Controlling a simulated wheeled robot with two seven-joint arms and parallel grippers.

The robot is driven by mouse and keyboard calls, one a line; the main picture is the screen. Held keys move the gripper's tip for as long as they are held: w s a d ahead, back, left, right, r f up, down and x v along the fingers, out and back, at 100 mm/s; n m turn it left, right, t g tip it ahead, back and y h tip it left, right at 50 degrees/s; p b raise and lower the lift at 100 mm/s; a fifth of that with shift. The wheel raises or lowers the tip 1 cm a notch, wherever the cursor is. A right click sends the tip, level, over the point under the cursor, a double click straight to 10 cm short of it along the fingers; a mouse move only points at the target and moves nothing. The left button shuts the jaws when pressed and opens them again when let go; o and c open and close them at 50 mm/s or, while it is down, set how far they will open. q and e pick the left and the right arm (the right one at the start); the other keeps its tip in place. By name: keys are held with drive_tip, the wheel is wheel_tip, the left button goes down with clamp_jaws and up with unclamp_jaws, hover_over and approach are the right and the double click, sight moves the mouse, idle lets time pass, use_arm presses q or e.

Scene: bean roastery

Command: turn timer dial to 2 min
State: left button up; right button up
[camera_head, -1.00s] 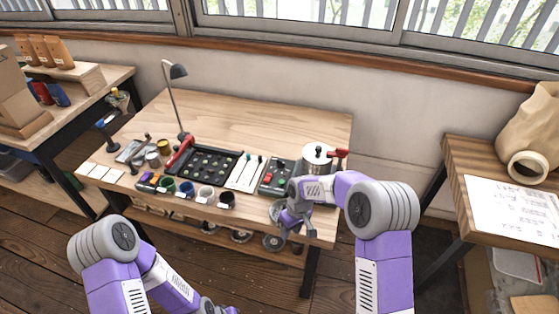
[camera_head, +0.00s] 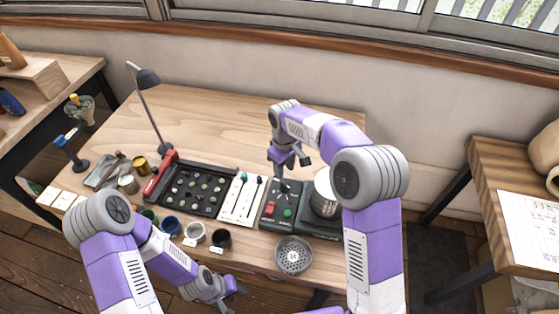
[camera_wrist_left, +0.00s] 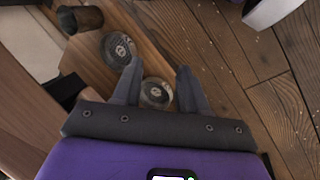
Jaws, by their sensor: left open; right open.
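A dark control panel (camera_head: 271,215) with a red and a green button stands at the table's right part. A small dark dial (camera_head: 284,188) with a light mark appears at its far end; its setting is too small to read. My right gripper (camera_head: 291,169) is open, pointing down just above and behind this dial; I cannot tell whether it touches it. My left gripper (camera_head: 233,289) is low in front of the table's front edge.
A metal pot (camera_head: 325,196) stands right of the panel. A perforated round tray (camera_head: 294,255) is in front.

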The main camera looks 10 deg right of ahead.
sight(284, 184)
drive_tip(key=shift+w+f, duration=0.1)
drive_tip(key=shift+w, duration=0.15)
drive_tip(key=f, duration=0.2)
drive_tip(key=f+b, duration=0.1)
drive_tip(key=f, duration=0.1)
drive_tip(key=f+b, duration=0.1)
drive_tip(key=f, duration=0.1)
drive_tip(key=shift+s, duration=0.35)
drive_tip(key=shift+f+b, duration=0.3)
drive_tip(key=shift+f, duration=0.2)
drive_tip(key=shift+w, duration=0.1)
clamp_jaws()
